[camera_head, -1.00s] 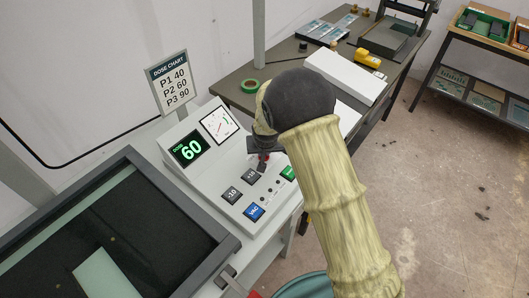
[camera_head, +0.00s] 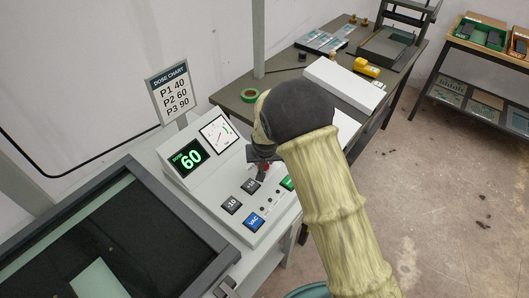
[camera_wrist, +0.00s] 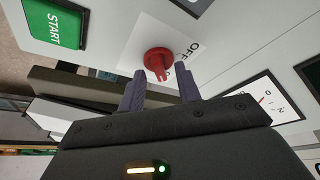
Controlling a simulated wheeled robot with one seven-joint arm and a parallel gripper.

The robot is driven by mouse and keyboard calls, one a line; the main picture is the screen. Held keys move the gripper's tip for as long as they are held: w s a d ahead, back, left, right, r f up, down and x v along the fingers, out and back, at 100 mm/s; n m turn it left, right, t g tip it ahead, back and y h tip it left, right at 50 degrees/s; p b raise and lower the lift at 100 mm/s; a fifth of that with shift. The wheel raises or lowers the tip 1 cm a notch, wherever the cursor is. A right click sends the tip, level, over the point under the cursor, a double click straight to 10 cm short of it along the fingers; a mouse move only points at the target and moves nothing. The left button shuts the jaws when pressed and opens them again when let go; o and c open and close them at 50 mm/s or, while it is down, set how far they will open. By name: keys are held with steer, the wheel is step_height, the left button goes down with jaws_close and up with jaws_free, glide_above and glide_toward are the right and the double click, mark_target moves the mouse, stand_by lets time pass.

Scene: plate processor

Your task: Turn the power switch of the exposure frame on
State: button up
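The exposure frame's control panel (camera_head: 216,178) stands in the middle of the head view, with a lit green "60" display (camera_head: 189,159). The power switch is a red rotary knob (camera_wrist: 159,62) on a white plate; the wrist view shows part of the word "OFF" beside it. My gripper (camera_wrist: 162,78) is open, its two dark fingers pointing at the knob, one to each side. The knob shows between and just beyond the fingertips; I cannot tell whether they touch it. In the head view my gripper (camera_head: 264,164) is over the panel's right part and mostly hides the knob.
A green START button (camera_wrist: 56,25) is close by in the wrist view. The "-10" button (camera_head: 231,205) and blue VAC button (camera_head: 254,221) are on the panel. The dark glass frame (camera_head: 110,235) lies left. A bench (camera_head: 290,88) with tape and a white box is behind.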

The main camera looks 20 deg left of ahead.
steer(key=b+v, duration=0.1)
steer(key=v, duration=1.6)
steer(key=shift+s+b, duration=0.15)
steer(key=shift+b, duration=0.2)
steer(key=d+m, duration=0.2)
steer(key=d, duration=0.9)
steer(key=s+d+m+p, duration=0.1)
steer(key=s+d, duration=0.5)
steer(key=d, duration=0.4)
steer(key=s+d+f+m+g+h, duration=0.1)
steer(key=s+d, duration=0.6)
steer(key=d, duration=0.3)
steer(key=shift+s+h+p, duration=0.15)
steer(key=shift+h+p, duration=0.15)
steer(key=shift+p, duration=0.1)
